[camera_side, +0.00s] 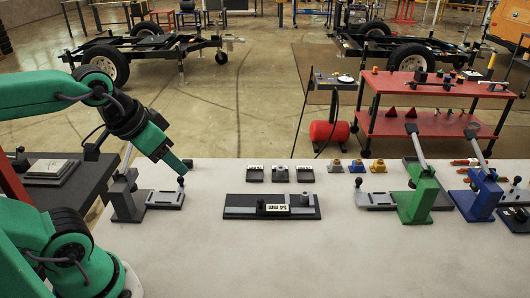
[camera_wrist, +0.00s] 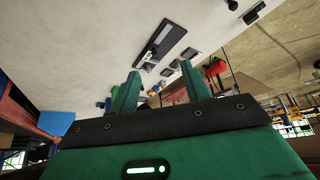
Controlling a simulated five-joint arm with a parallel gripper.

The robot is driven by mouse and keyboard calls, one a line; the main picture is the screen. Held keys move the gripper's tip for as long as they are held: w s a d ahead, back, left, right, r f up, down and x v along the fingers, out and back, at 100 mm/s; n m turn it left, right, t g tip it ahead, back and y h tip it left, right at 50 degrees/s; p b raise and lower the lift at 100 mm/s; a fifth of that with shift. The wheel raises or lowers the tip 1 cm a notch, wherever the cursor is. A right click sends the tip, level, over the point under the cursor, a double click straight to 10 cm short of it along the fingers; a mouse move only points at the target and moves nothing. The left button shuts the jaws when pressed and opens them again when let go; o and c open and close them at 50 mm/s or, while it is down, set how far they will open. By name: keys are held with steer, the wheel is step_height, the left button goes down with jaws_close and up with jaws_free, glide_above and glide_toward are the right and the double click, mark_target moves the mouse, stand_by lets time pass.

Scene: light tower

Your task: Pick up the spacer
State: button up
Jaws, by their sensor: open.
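My gripper (camera_side: 183,172) is high over the left back part of the white table in the side view. In the wrist view its two green fingers (camera_wrist: 161,88) are apart with nothing held between them. I cannot tell for sure which piece is the spacer. A small grey round piece (camera_side: 305,199) stands at the right end of a black board (camera_side: 240,200) with a grey rail and a "54 mm" label (camera_side: 277,208). The board (camera_wrist: 165,42) also shows in the wrist view, beyond the fingers. My gripper is up and left of the board, not touching it.
Three small dark trays (camera_side: 280,174) lie behind the board, with small grey, yellow and blue blocks (camera_side: 357,166) to their right. The table's front middle is clear.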

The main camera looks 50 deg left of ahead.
steer(key=w, duration=0.1)
steer(key=m+g, duration=0.6)
steer(key=m, duration=0.3)
glide_above(304, 194)
step_height(304, 194, down, 14)
steer(key=shift+a+r, duration=0.1)
steer(key=shift+r, duration=0.05)
steer(key=shift+w+f, duration=0.1)
steer(key=shift+f, duration=1.55)
steer(key=shift+f, duration=0.1)
